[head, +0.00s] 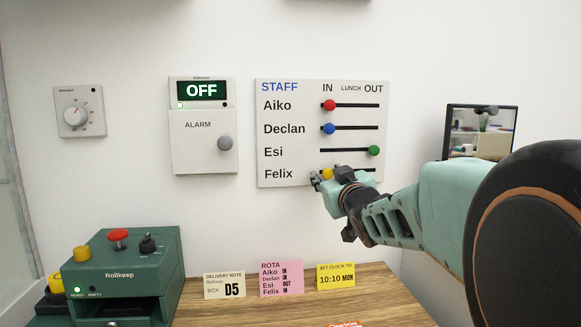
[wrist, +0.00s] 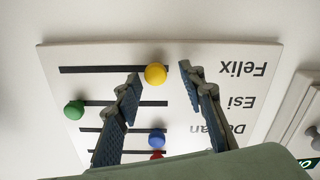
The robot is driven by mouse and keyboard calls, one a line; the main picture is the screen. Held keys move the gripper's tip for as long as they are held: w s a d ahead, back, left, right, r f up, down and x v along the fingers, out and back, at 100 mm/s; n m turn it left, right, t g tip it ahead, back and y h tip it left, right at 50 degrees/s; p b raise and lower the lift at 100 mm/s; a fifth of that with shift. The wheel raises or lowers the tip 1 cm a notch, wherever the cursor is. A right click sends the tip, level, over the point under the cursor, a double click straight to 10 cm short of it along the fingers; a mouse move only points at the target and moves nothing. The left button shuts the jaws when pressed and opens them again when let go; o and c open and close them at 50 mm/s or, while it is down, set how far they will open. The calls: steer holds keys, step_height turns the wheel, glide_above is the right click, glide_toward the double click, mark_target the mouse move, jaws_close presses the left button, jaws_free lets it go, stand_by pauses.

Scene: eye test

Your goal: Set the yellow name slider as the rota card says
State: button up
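The staff board (head: 290,95) hangs on the wall with rows Aiko, Declan, Esi and Felix and columns IN, LUNCH and OUT. The yellow slider (head: 327,173) is in the Felix row, under IN. In the wrist view, which is upside down, the yellow slider (wrist: 155,74) sits at the name end of its track. My gripper (head: 331,178) is at the Felix row and hides part of the track. My gripper (wrist: 160,77) is open, its fingers on either side of the yellow slider, with gaps visible. The pink rota card (head: 281,279) reads Aiko IN, Declan IN, Esi OUT, Felix IN.
The red slider (head: 330,105) and blue slider (head: 329,128) are at IN; the green slider (head: 374,150) is at OUT. An alarm box (head: 203,145) showing OFF hangs left of the board. A delivery note (head: 224,285) and yellow clock card (head: 336,276) stand below.

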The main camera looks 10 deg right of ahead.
mark_target(327, 133)
step_height(327, 133, up, 9)
steer(key=shift+a+f, duration=0.1)
steer(key=shift+r, duration=0.55)
